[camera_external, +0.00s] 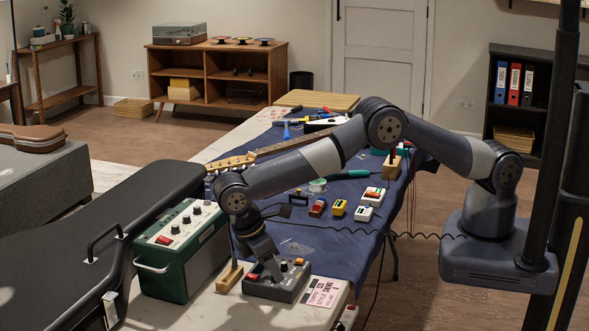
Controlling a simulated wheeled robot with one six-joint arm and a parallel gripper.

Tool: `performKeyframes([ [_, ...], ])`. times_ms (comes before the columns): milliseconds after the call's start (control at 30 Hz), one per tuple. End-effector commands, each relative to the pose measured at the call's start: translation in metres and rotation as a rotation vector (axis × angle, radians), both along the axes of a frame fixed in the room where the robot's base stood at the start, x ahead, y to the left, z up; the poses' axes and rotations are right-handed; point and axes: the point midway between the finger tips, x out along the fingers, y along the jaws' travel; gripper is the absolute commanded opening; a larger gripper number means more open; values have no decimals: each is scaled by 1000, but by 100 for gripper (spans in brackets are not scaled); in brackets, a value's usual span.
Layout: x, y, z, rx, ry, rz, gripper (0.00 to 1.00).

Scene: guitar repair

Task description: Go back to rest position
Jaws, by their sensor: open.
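My arm reaches from its base at the right over the workbench, bent at the elbow, with its wrist low at the front. My gripper (272,268) points down at the top of a grey control box (280,288) with knobs and an orange-red switch. The jaws are open, but the fingertips are small and dark, so I cannot tell whether they touch the box. Nothing shows held in the gripper. The arm is stretched out, not folded.
A green amplifier (193,262) stands left of the gripper, beside a black case (60,248). A wooden block (229,279) and a pink-white card (322,293) flank the box. Small pedals (339,208), a guitar headstock (232,162) and tools lie on the blue cloth (345,242).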

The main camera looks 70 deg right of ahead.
Motion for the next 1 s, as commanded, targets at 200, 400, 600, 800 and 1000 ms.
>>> performKeyframes([
  [200,-2,-2,-7,0,0,0,40],
  [400,-2,-2,-7,1,-1,0,40],
  [600,-1,-1,-3,1,-1,0,40],
  [800,6,6,18,3,-4,0,40],
  [1000,13,13,43,2,-3,1,40],
])
